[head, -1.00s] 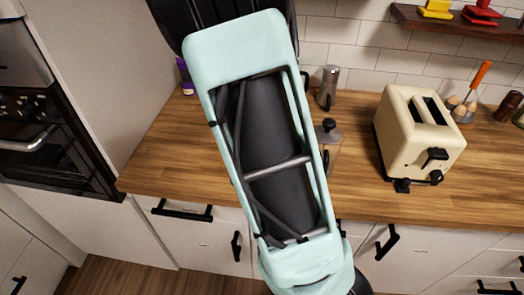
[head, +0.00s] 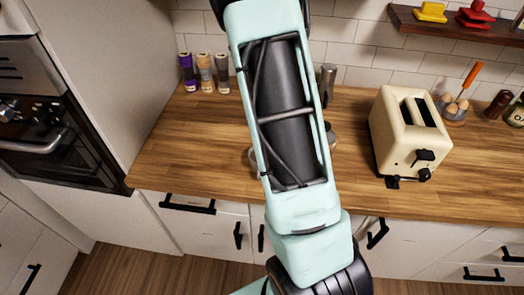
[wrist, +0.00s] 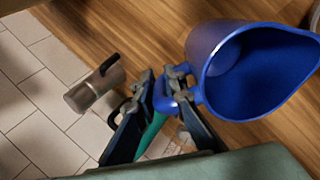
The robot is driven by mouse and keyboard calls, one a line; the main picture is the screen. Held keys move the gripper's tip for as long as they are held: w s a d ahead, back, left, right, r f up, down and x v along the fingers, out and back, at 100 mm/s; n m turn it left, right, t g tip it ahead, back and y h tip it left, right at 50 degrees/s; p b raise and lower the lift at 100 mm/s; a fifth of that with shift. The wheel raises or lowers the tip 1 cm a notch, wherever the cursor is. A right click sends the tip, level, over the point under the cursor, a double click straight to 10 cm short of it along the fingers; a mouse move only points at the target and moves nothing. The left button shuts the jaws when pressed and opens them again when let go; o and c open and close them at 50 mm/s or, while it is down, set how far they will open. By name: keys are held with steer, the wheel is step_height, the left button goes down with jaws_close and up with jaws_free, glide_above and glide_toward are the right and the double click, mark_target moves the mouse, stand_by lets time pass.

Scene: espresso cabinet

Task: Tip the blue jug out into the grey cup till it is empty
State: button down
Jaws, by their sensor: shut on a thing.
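The blue jug (wrist: 215,45) is in the wrist view at the right, tilted, with its wide mouth turned toward the camera. The part of its inside that shows is plain blue, and no contents can be made out. My gripper (wrist: 163,92) is shut on the jug's handle. In the head view my arm hides the gripper and the jug. The grey cup cannot be made out for certain. A pale curved rim (head: 252,158) peeks out left of my arm in the head view, and a greyish edge (wrist: 314,14) shows at the wrist view's top right corner.
A silver pot with a black handle (wrist: 95,88) stands near the tiled wall; it also shows in the head view (head: 328,80). A dark-lidded jar (head: 331,136) is partly hidden. A cream toaster (head: 395,140) stands right. Several spice jars (head: 205,75) stand back left. The left wooden counter (head: 195,140) is clear.

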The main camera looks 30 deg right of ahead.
steer(key=shift+w+d+f+g+y, duration=0.25)
steer(key=shift+d+f+y, duration=0.25)
steer(key=shift+f, duration=0.15)
steer(key=shift+w+d+f+g+y, duration=0.2)
steer(key=shift+d+f+y, duration=0.35)
steer(key=shift+f, duration=0.15)
steer(key=shift+w+d+f+g+y, duration=0.25)
steer(key=shift+d+f+y, duration=0.25)
steer(key=shift+f, duration=0.15)
steer(key=shift+w+d+f+g+y, duration=0.15)
steer(key=shift+d+f+g+y, duration=0.1)
steer(key=shift+f+y, duration=0.2)
steer(key=shift+w+d+f+g+y, duration=0.15)
steer(key=shift+d+f+y, duration=0.15)
steer(key=shift+f, duration=0.1)
steer(key=shift+w+d+f+g+y, duration=0.1)
steer(key=shift+d+f+g+y, duration=0.1)
steer(key=shift+f+y, duration=0.2)
steer(key=shift+w+d+f+g+y, duration=0.1)
steer(key=shift+f+g+y, duration=0.1)
steer(key=shift+f+y, duration=0.2)
steer(key=shift+a, duration=0.1)
